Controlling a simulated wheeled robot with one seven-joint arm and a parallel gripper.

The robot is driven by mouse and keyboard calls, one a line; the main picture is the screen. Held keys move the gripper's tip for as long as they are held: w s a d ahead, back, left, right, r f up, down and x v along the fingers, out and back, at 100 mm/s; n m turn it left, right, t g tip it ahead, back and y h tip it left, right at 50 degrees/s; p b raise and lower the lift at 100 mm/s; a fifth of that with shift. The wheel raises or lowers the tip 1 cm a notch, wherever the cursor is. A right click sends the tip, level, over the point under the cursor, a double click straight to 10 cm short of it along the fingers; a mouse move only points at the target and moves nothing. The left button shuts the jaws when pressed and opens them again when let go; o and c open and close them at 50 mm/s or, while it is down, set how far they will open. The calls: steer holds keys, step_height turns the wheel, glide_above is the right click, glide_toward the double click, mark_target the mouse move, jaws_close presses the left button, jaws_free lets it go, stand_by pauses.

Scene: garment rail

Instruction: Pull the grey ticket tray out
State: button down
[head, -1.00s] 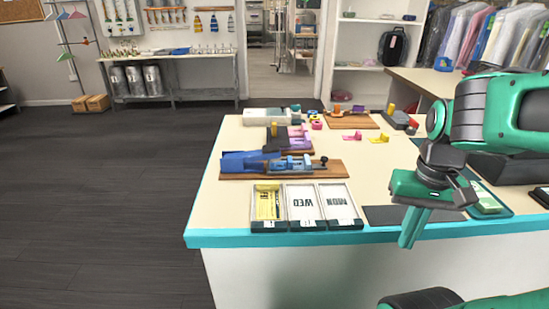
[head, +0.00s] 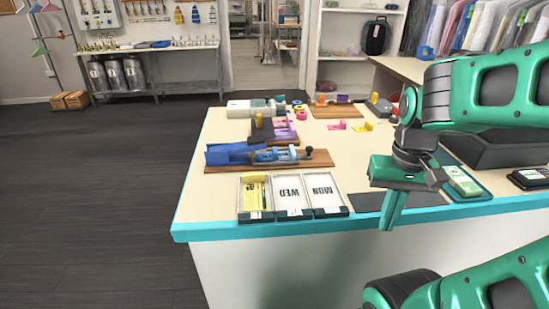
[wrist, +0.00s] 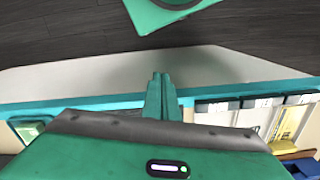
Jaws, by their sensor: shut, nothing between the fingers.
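Three shallow trays with pale grey rims stand side by side at the table's front edge in the head view. The left tray (head: 241,196) holds a yellow ticket, the middle tray (head: 292,210) a WED card and the right tray (head: 328,208) a MON card. I cannot tell which one is the grey ticket tray. My gripper (head: 389,226) is shut and empty, pointing down at the front edge, right of the trays and apart from them. In the wrist view its fingertips (wrist: 161,76) are together, and the tray fronts (wrist: 249,103) show to the right.
A flat dark grey mat (head: 368,202) lies right of the trays. A green tray with a pale block (head: 463,183) and a dark open bin (head: 510,153) are further right. A wooden board with a blue tool (head: 275,156) is behind the trays. Floor to the left is clear.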

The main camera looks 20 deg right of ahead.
steer(key=c, duration=2.1)
jaws_free()
steer(key=shift+s+r, duration=0.15)
steer(key=shift+s, duration=0.05)
steer(key=o, duration=0.5)
steer(key=w+r, duration=0.1)
steer(key=w+r+n, duration=0.1)
steer(key=w, duration=0.1)
steer(key=shift+d+t, duration=0.2)
steer(key=shift+t, duration=0.2)
steer(key=shift+c, duration=0.2)
steer(key=n+t+y, duration=0.2)
steer(key=n+t, duration=0.1)
steer(key=n, duration=0.8)
glide_toward(310, 147)
steer(key=x, duration=0.8)
steer(key=shift+s+a, duration=0.1)
steer(key=shift+c, duration=0.5)
jaws_close()
